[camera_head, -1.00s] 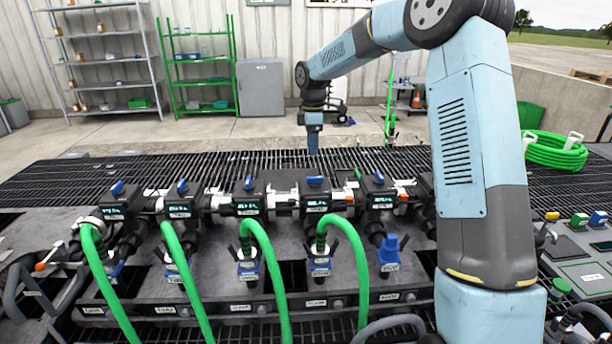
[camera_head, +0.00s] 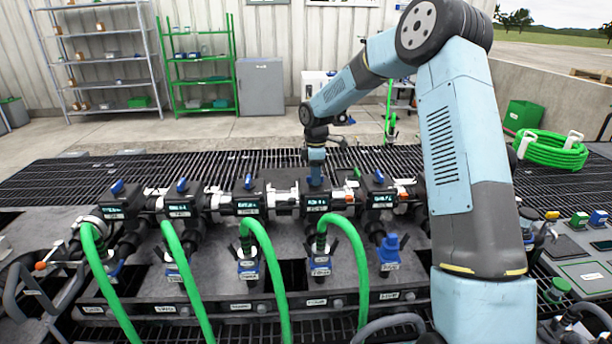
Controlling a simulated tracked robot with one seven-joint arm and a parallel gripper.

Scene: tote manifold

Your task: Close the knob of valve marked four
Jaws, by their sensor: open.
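The manifold carries a row of black valve units with lit displays and blue knobs on top. The valve fourth from the left (camera_head: 316,202) has a small label under its display, too small to read. My gripper (camera_head: 316,183) points straight down right over this valve. Its light-blue fingers cover the blue knob, so I cannot tell whether they touch it or how the knob is turned. The gripper is open. The blue knob to its left (camera_head: 249,181) and the one to its right (camera_head: 379,177) are in plain sight.
Green hoses (camera_head: 268,262) rise from the front ports and curve towards me. A blue-capped port (camera_head: 389,248) stands at the right without a hose. Dark grating (camera_head: 200,165) lies behind the manifold. A control panel (camera_head: 590,275) is at the far right.

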